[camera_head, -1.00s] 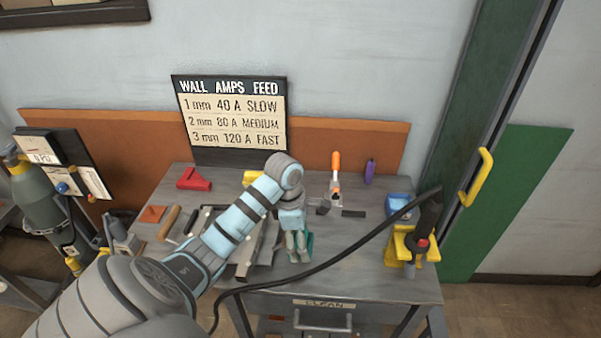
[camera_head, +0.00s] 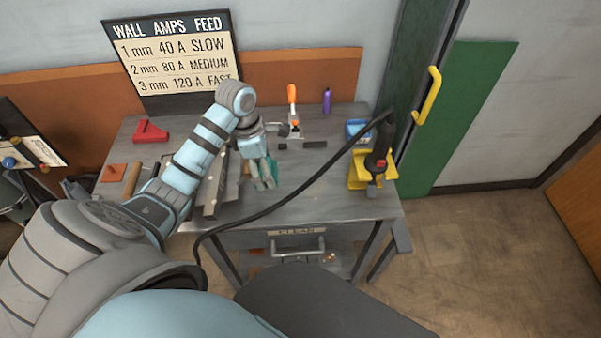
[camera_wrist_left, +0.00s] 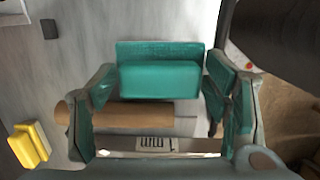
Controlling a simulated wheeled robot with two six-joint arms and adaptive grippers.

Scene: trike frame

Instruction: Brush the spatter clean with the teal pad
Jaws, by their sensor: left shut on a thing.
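The teal pad (camera_wrist_left: 160,80) is a block between the two teal-tipped fingers of my left gripper (camera_wrist_left: 162,92) in the left wrist view. The gripper is shut on it. In the head view my left gripper (camera_head: 264,183) points down over the right-centre of the grey workbench, and a sliver of the teal pad (camera_head: 276,171) shows beside the fingers. Long grey metal pieces (camera_head: 216,193) lie just left of the gripper, partly hidden by my arm. I cannot make out the spatter in either view. My right gripper is not in view.
A wooden handle (camera_head: 132,178), red block (camera_head: 150,132), orange-handled tool (camera_head: 292,97), purple bottle (camera_head: 327,99) and blue box (camera_head: 358,129) stand around.

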